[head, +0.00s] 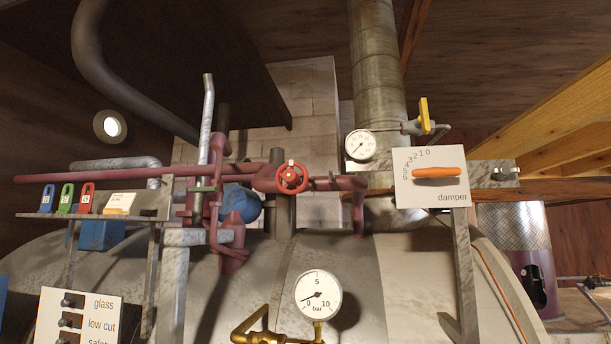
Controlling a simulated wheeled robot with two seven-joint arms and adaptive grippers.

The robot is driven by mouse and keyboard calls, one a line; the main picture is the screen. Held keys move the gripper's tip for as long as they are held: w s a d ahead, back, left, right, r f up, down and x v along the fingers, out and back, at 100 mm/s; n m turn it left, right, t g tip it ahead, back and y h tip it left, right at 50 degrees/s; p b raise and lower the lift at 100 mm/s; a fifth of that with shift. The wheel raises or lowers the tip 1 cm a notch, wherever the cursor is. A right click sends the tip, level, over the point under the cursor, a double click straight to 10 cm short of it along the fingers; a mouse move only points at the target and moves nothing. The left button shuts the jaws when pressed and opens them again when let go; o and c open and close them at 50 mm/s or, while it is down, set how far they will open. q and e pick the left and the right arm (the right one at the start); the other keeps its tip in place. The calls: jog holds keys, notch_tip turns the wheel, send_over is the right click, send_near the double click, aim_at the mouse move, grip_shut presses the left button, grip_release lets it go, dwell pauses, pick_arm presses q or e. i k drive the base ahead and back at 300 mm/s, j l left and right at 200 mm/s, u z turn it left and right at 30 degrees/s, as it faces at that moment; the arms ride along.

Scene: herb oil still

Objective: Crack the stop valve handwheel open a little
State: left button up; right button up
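The red handwheel (292,177) sits on a dark red pipe fitting above the boiler, near the middle of the head view. It is a small spoked wheel with a pale mark at its top. The dark red pipe (120,175) runs into its valve body from the left and goes on to the right. I cannot tell from this frame how far the valve is turned. Neither of my grippers shows in the head view.
A pressure gauge (318,295) is below the handwheel, its needle near the low end. A damper plate (431,177) with an orange handle stands to the right. A grey upright lever (206,120) and a shelf with coloured tags (66,198) are to the left.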

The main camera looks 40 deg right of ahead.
aim_at(291, 177)
jog(key=l+z, duration=0.1)
jog(key=z, duration=0.25)
jog(key=i+z, duration=0.15)
jog(key=z, duration=0.2)
jog(key=i+z, duration=0.1)
jog(key=z, duration=0.25)
jog(key=k+l, duration=0.1)
